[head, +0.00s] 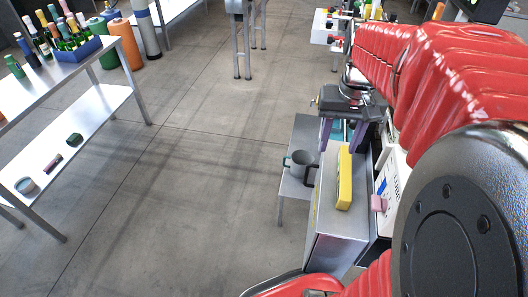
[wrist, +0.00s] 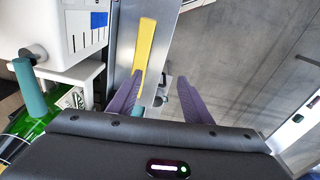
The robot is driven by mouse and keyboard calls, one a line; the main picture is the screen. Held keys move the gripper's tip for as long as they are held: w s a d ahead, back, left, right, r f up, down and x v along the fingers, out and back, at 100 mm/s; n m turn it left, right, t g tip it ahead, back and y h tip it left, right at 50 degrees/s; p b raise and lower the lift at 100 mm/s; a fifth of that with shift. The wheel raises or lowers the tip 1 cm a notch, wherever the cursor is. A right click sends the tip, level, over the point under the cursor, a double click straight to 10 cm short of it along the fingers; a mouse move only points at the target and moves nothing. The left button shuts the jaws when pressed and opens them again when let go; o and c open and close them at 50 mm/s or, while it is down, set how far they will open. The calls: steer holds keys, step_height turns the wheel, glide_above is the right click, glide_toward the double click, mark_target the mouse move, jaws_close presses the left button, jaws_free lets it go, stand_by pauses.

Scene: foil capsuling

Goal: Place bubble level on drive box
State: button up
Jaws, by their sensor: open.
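A yellow bar, which looks like the bubble level (head: 345,180), lies on the flat top of a grey metal box (head: 325,222), which looks like the drive box. In the wrist view the yellow level (wrist: 146,45) lies beyond my fingertips, nearer the left finger, on the metal top (wrist: 127,40). My gripper (head: 341,145) has two purple fingers spread apart with nothing between them. It is just past the far end of the level in the head view. The wrist view also shows the open fingers (wrist: 160,80), apart from the level.
A white machine (head: 392,185) with a pink part (head: 378,203) is close on the right. A green bottle (wrist: 35,118) shows in the wrist view. A bottle table (head: 50,75) stands far left; floor between is clear.

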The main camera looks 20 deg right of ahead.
steer(key=s+a+n+t, duration=0.2)
steer(key=a, duration=0.7)
steer(key=s+a+n+t, duration=0.2)
steer(key=a+n, duration=0.1)
steer(key=a, duration=0.7)
steer(key=shift+s+a+r+n+t+y, duration=0.3)
steer(key=shift+s+r+t, duration=0.05)
steer(key=shift+t, duration=0.05)
steer(key=shift+c, duration=0.7)
